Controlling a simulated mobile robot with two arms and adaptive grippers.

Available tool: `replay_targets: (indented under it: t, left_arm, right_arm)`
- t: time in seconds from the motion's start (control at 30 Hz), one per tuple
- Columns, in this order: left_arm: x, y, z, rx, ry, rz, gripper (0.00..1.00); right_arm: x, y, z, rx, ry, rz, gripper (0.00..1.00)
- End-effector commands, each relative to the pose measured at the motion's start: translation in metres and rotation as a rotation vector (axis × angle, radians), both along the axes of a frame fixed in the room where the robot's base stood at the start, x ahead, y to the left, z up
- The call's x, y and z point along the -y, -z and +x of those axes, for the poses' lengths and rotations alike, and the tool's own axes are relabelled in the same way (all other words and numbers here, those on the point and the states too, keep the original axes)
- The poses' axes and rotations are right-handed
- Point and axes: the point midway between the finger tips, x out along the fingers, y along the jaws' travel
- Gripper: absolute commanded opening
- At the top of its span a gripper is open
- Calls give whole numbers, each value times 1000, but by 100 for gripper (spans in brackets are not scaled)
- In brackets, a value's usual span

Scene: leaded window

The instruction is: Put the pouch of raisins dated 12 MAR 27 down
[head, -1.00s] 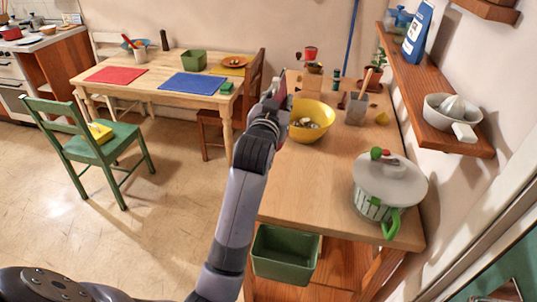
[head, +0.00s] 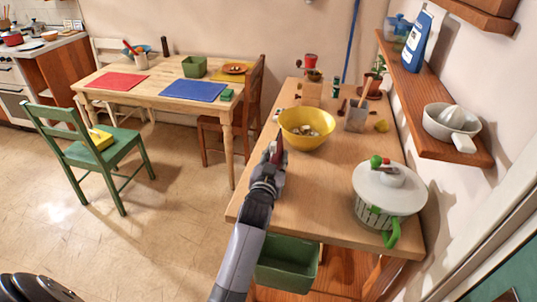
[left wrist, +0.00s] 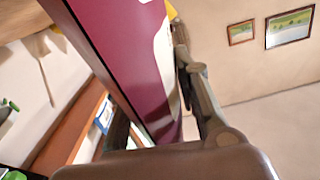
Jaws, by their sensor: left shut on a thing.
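My left gripper (head: 275,160) is shut on a maroon pouch (left wrist: 122,55), which fills the middle of the left wrist view between the two fingers. In the head view only a thin dark red edge of the pouch (head: 278,148) shows at the fingertips. The gripper is over the left part of the wooden counter (head: 310,195), just in front of the yellow bowl (head: 307,128). I cannot tell whether the pouch touches the counter. No date print is readable. My right gripper is not in view.
A white pot with green handles (head: 388,195) stands at the counter's right. A grey utensil holder (head: 356,115) and a plant are further back. A green bin (head: 288,262) sits below the counter's front. The counter between gripper and pot is clear.

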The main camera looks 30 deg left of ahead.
Motion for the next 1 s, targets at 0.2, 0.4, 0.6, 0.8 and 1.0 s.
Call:
replay_targets:
  t: [0.2,0.4,0.6,0.8,1.0]
  left_arm:
    - [0,0,0,2,0,0,0]
    - [0,4,0,-1,0,0,35]
    - [0,4,0,-1,0,1,48]
    - [0,4,0,-1,0,1,49]
    - [0,-4,0,0,0,1,49]
  right_arm:
    - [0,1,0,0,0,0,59]
    - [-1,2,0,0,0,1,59]
    - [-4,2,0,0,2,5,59]
    - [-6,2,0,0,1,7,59]
    - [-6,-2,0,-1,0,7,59]
